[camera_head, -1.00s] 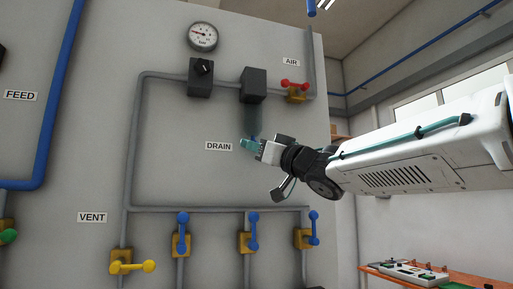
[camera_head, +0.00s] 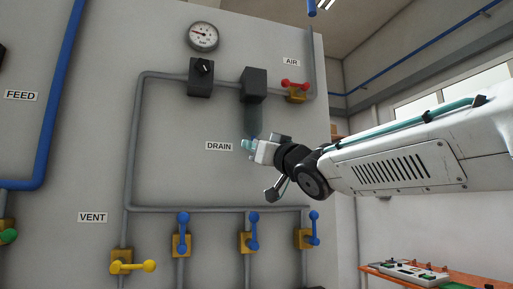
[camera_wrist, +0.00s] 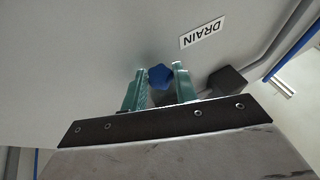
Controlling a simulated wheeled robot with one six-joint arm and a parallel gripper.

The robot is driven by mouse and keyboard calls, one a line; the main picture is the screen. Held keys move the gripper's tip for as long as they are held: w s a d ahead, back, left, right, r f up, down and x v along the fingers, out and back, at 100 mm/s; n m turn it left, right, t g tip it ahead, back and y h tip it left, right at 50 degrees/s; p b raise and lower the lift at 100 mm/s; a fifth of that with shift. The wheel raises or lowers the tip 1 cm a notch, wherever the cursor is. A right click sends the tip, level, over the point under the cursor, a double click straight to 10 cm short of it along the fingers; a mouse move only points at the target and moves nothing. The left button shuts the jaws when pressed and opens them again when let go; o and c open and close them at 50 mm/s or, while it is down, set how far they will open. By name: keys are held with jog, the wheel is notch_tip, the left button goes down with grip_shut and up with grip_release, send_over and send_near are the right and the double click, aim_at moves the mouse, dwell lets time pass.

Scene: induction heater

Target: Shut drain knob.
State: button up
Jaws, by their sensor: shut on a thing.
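The blue drain knob (camera_wrist: 160,76) shows in the wrist view between the two teal fingers of my gripper (camera_wrist: 159,69). The gripper is shut on it, with one finger on each side. The fingers hide most of the knob there. The DRAIN label also shows upside down in the wrist view (camera_wrist: 202,32).
A black box (camera_head: 254,85) sits above the cylinder. A gauge (camera_head: 203,36), a black switch box (camera_head: 201,78) and a red air valve (camera_head: 295,87) are higher up. Below are a yellow vent valve (camera_head: 133,264) and blue-handled valves (camera_head: 253,232). Grey pipes frame the knob.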

jog(key=shift+s+a+m+t+h, duration=0.1)
jog(key=shift+m+t+h, duration=0.45)
jog(key=shift+h, duration=0.45)
jog(key=shift+w+a+m+t+h, duration=0.1)
jog(key=shift+m+t+h, duration=0.45)
jog(key=shift+h, duration=0.45)
jog(key=shift+s+a+m+t+h, duration=0.1)
jog(key=shift+m+t+h, duration=0.4)
jog(key=shift+h, duration=0.5)
jog(key=shift+m+h, duration=0.5)
jog(key=shift+h, duration=0.2)
jog(key=o, duration=0.7)
jog(key=v, duration=0.8)
jog(key=shift+f, duration=0.1)
